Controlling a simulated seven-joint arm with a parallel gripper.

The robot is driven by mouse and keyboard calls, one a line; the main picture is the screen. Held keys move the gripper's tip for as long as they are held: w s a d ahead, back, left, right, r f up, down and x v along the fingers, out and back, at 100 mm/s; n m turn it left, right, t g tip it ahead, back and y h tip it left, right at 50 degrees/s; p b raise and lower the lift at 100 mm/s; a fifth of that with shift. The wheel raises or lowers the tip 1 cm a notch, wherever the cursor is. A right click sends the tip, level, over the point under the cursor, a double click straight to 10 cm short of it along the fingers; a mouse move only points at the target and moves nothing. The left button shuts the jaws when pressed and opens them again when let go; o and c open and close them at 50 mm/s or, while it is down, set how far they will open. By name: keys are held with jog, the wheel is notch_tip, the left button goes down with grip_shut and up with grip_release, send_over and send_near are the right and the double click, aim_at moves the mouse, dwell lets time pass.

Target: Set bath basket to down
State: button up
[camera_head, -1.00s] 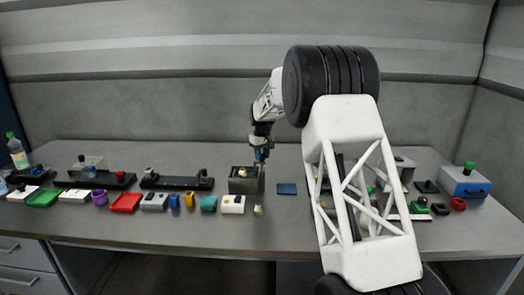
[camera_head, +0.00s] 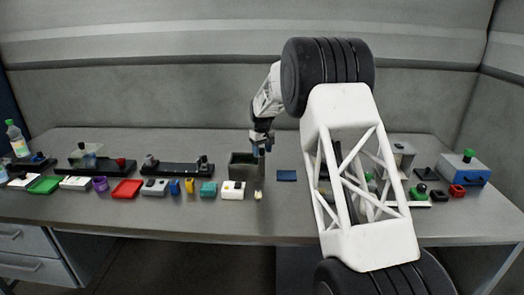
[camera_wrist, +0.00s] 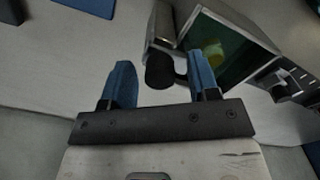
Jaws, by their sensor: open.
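The bath is an open-topped grey metal box (camera_head: 240,168) near the middle of the table. In the wrist view its dark green inside (camera_wrist: 232,62) shows, with a yellowish thing (camera_wrist: 213,52) low in it. I cannot make out the basket's outline. A black knob (camera_wrist: 160,71) is beside the bath's near wall, by a grey metal upright (camera_wrist: 162,25). My gripper (camera_wrist: 160,85) is open, its two blue fingers pointing toward the bath. The knob appears between the fingers in the picture; contact cannot be told. In the head view my gripper (camera_head: 260,152) is at the bath's right end.
A blue pad (camera_head: 287,175) lies right of the bath. A white block (camera_head: 233,189) and a small pale item (camera_head: 258,195) stand in front. A black fixture (camera_head: 178,169) is to the left. My arm hides part of the table on the right.

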jog(key=shift+r, duration=3.9)
jog(key=shift+s+d+r, duration=0.2)
jog(key=shift+s+r, duration=0.05)
jog(key=shift+r, duration=0.05)
jog(key=s+d+r+m, duration=0.1)
jog(key=s+d+r, duration=0.4)
jog(key=s, duration=0.6)
jog(key=s+d+r+m+t, duration=0.1)
jog(key=s+d+r, duration=0.4)
jog(key=s, duration=0.5)
jog(key=s+d+r+m, duration=0.1)
jog(key=s+d+r, duration=0.4)
jog(key=s, duration=0.6)
jog(key=s+d+f+m, duration=0.1)
jog(key=s+d+f, duration=0.1)
jog(key=s, duration=1)
jog(key=s+d+f+m+t, duration=0.1)
jog(key=s+d+f, duration=0.2)
jog(key=s, duration=1)
jog(key=s+d+f+m, duration=0.2)
jog(key=s+d+f, duration=0.1)
jog(key=s, duration=1)
jog(key=shift+t, duration=0.3)
